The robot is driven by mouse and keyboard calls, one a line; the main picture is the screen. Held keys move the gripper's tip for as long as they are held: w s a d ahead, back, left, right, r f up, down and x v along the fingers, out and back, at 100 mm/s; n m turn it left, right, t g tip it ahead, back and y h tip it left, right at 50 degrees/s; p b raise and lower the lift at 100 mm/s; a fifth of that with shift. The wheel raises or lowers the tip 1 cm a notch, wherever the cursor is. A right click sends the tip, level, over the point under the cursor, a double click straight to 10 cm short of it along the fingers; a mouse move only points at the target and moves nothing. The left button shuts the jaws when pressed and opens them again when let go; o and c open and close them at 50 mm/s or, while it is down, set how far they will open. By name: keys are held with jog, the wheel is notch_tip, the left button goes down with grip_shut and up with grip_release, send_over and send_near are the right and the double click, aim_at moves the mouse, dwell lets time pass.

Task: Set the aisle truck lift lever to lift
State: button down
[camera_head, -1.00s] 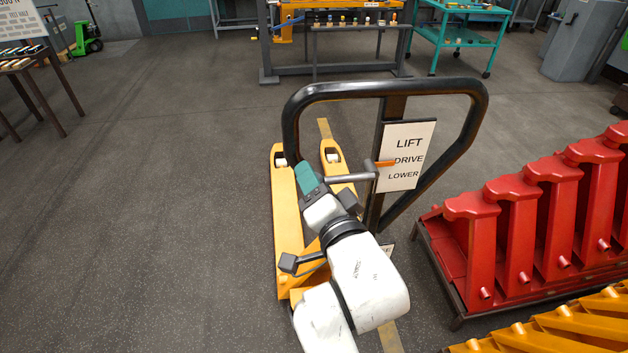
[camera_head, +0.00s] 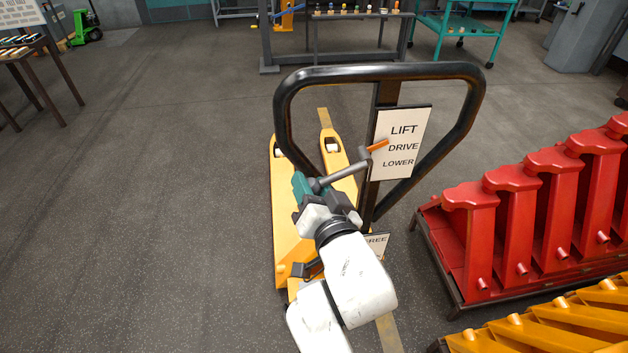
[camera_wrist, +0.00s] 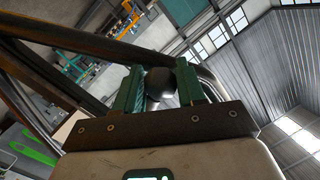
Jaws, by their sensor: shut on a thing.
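The aisle truck's lift lever (camera_head: 343,174) is a grey rod on the dark handle post, with an orange pointer (camera_head: 377,145) at its post end. The pointer slopes up to the right, its tip between the LIFT and DRIVE words on the white label plate (camera_head: 401,163), close to DRIVE. My gripper (camera_head: 309,186) is shut on the rod's left end. In the wrist view, the lever's dark round knob (camera_wrist: 160,80) sits between the two green fingers. The exact contact is partly hidden.
The truck's black loop handle (camera_head: 380,71) arches just above my gripper. Yellow forks (camera_head: 285,222) lie beyond and below it. A rack of red castings (camera_head: 470,235) stands close on the right, with yellow parts (camera_head: 545,327) in front. Floor on the left is clear.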

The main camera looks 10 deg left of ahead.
jog(key=shift+r, duration=0.1)
jog(key=c, duration=0.7)
grip_release()
jog(key=shift+d, duration=0.1)
jog(key=shift+s, duration=0.1)
jog(key=b+v, duration=0.1)
jog(key=v, duration=0.9)
jog(key=shift+s+d, duration=0.1)
jog(key=shift+s, duration=0.15)
jog(key=s+d+f+g+h, duration=0.3)
jog(key=d+f, duration=0.6)
jog(key=s+d+f+g+h, duration=0.3)
jog(key=d+f+h, duration=0.1)
jog(key=d+f, duration=0.5)
jog(key=s+d+f+g, duration=0.2)
jog(key=s+d+f, duration=0.1)
jog(key=s, duration=0.3)
jog(key=s+d+f+g, duration=0.2)
jog(key=s+d+g, duration=0.1)
jog(key=s, duration=0.3)
jog(key=s+d+f+g+h, duration=0.1)
jog(key=s+d+f+g, duration=0.2)
jog(key=s+d, duration=0.2)
jog(key=shift+s+f, duration=0.35)
jog(key=shift+s, duration=0.5)
